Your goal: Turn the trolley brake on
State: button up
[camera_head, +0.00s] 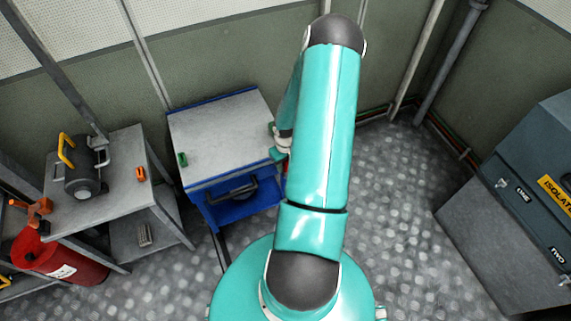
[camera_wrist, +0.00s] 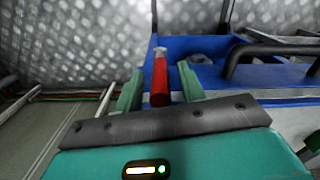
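The trolley is a blue cabinet with a grey top (camera_head: 222,137), standing against the wall left of my arm in the head view. Its blue frame (camera_wrist: 210,75) and dark handle also show in the wrist view. A red lever with a pale tip (camera_wrist: 159,82), likely the brake, stands out beside the blue frame. My gripper (camera_wrist: 160,88) is open, with one green finger on each side of the red lever and small gaps visible. In the head view my gripper (camera_head: 279,146) is at the trolley's right side, partly hidden by my arm.
A grey shelf (camera_head: 105,205) holding a dark device with a yellow handle (camera_head: 82,170) stands left of the trolley. A red cylinder (camera_head: 65,258) is below left. A dark cabinet (camera_head: 530,195) stands at the right. The patterned floor (camera_head: 400,200) between is clear.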

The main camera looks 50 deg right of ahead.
jog(key=shift+f, duration=0.45)
grip_shut()
jog(key=shift+s+d, duration=0.1)
jog(key=shift+d, duration=0.05)
jog(key=s+d+f+t+y, duration=0.3)
jog(key=d+f+t+y, duration=0.2)
jog(key=y, duration=0.7)
jog(key=shift+s+d+t, duration=0.25)
jog(key=shift+d+t, duration=0.3)
jog(key=shift+t, duration=0.55)
jog(key=shift+f, duration=0.1)
